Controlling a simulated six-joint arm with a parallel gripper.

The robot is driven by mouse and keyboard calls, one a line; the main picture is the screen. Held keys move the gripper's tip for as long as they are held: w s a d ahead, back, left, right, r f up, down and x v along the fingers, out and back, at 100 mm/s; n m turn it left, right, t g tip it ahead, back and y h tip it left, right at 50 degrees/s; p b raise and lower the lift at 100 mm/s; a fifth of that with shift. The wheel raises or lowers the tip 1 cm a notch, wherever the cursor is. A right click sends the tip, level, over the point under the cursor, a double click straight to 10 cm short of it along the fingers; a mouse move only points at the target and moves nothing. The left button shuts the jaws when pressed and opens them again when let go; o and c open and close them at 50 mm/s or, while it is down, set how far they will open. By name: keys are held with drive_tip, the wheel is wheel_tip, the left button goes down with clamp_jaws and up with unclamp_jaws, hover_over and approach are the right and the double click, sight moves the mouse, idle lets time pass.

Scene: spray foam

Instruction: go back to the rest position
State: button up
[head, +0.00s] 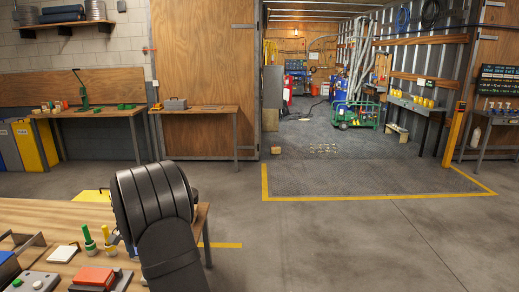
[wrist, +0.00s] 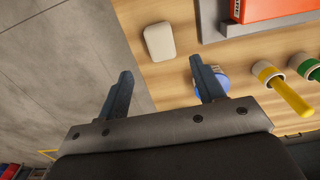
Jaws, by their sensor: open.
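My gripper (wrist: 161,68) shows in the wrist view with its two dark fingers apart and nothing between them. It is over the edge of a wooden workbench, one finger against the grey floor and the other over the wood. A blue round item (wrist: 217,82) is partly hidden behind the right finger. In the head view my dark arm rises at the bench's right end, and I cannot make out the fingers there.
The workbench (head: 60,213) holds an orange-red box (head: 95,276), a green-tipped item (head: 89,240) and a yellow-tipped one (head: 107,236). A pale block (wrist: 160,41) lies near the bench edge. Open floor (head: 330,245) lies right of the bench; a marked trailer entrance is beyond.

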wheel_tip(320, 180, down, 10)
drive_tip(key=shift+r, duration=0.15)
drive_tip(key=r, duration=0.2)
drive_tip(key=d+r, duration=0.1)
drive_tip(key=r, duration=0.2)
drive_tip(key=shift+w, duration=0.1)
drive_tip(key=d+r, duration=0.6)
drive_tip(key=d, duration=0.6)
drive_tip(key=s+d+f, duration=0.3)
drive_tip(key=d+f, duration=1.6)
drive_tip(key=d, duration=0.4)
drive_tip(key=w+a+r+n, duration=0.3)
drive_tip(key=w+a, duration=0.4)
drive_tip(key=a, duration=0.5)
drive_tip(key=shift+w+a+r+n, duration=0.15)
drive_tip(key=shift+w+r+n, duration=0.25)
drive_tip(key=shift+n, duration=0.3)
